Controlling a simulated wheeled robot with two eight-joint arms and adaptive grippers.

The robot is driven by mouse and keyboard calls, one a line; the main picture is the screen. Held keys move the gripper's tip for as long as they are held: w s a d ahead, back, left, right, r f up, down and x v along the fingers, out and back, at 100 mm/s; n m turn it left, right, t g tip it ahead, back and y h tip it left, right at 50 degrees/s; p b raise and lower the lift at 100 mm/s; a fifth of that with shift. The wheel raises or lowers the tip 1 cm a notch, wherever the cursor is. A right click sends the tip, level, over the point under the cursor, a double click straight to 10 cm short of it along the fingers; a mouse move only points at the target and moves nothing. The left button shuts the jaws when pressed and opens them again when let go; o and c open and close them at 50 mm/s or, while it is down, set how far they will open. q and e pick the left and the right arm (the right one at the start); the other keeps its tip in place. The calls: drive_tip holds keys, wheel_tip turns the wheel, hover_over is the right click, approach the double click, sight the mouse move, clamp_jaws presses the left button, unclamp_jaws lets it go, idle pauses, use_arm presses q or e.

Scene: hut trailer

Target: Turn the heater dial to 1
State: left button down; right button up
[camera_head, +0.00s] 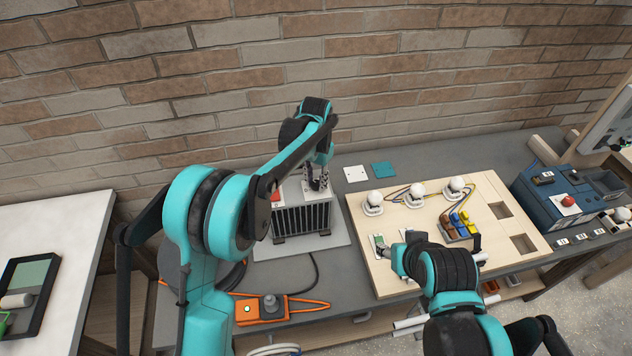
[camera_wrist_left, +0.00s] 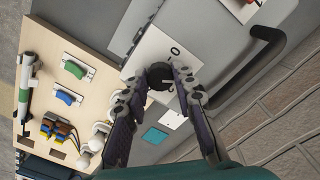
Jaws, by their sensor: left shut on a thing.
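The heater (camera_head: 302,219) stands on a grey mat on the bench, with a dark slatted front and a light top. My left gripper (camera_head: 318,184) reaches down onto its top from above. In the left wrist view, the round black dial (camera_wrist_left: 160,74) sits on the heater's white panel (camera_wrist_left: 156,48) between the fingertips of my left gripper (camera_wrist_left: 161,82), which is shut on it. A "0" mark shows on the panel just beside the dial. The dial's pointer and the "1" mark cannot be made out. My right arm (camera_head: 452,272) is over the wooden board; its fingertips cannot be made out.
The wooden board (camera_head: 487,187) to the right carries bulbs, switches and coloured connectors. A blue box (camera_head: 553,204) stands beyond it. A brick wall stands behind the bench.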

sight(315, 183)
use_arm(q)
drive_tip(key=shift+m, duration=0.3)
drive_tip(key=c, duration=1.2)
unclamp_jaws()
wheel_tip(315, 183, up, 12)
drive_tip(key=shift+r, duration=0.1)
drive_tip(key=shift+a, duration=0.1)
